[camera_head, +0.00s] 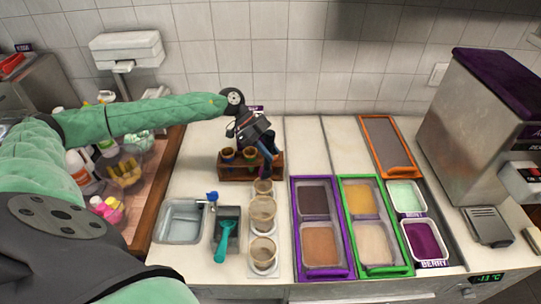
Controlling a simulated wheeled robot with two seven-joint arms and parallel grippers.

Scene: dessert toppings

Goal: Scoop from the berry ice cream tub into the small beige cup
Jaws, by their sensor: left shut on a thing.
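The berry ice cream tub (425,240) is a white tub of purple ice cream at the right, with a "BERRY" label at its front. Beige cups stand in a column near the middle; the small one (263,187) is at the back. My left gripper (264,142) is at the wooden rack behind the cups. It is shut on a dark blue-handled scoop (268,148), whose lower end is at the rack's right side. I cannot tell whether it is clear of the rack. My right gripper is not in view.
The wooden rack (228,172) holds other tools. Two larger cups (262,212) stand in front of the small one. Purple-framed (296,230) and green-framed (345,230) trays lie between cups and berry tub. A mint tub (405,197) is behind the berry tub. A sink (180,222) is left.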

